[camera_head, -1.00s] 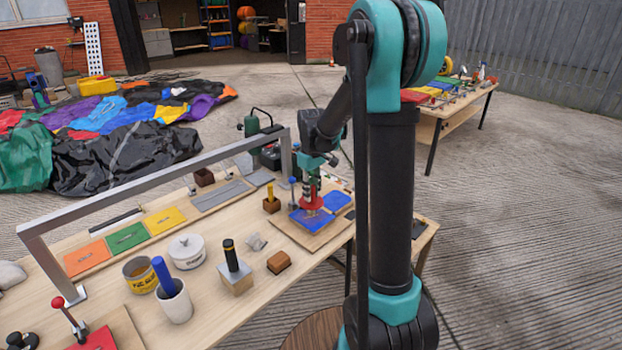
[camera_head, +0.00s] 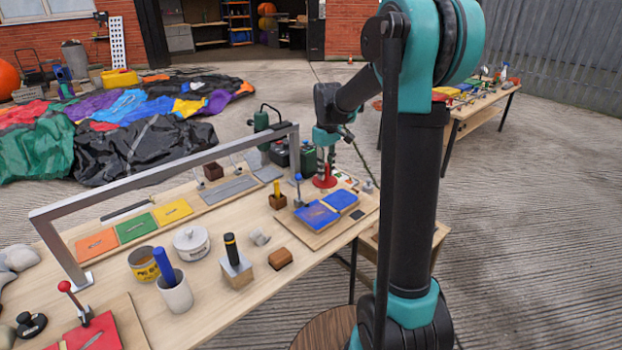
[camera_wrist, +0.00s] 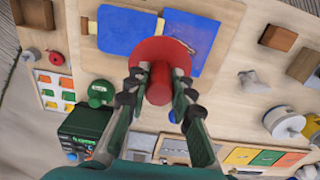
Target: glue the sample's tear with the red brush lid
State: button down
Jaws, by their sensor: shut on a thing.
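My gripper (camera_head: 326,160) is shut on the red brush lid (camera_head: 325,182), a red disc with a red knob. The lid also shows in the wrist view (camera_wrist: 158,62), with a finger on each side of its knob. A blue sample (camera_head: 316,214) lies flat on a wooden board, with a small dark mark on it that may be the tear. A second blue piece (camera_head: 341,200) lies beside it. In the head view the lid is above the bench beyond the blue pieces. In the wrist view it covers part of them. The brush tip is hidden.
A blue-knobbed clamp (camera_head: 298,186) stands at the board's far edge. A glue tin (camera_head: 144,265), a white pot (camera_head: 191,241) and a cup (camera_head: 176,293) stand to the left. A grey metal frame (camera_head: 165,178) spans the bench. Green canisters (camera_head: 308,155) stand behind.

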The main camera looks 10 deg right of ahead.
jog(key=shift+r, duration=1.1)
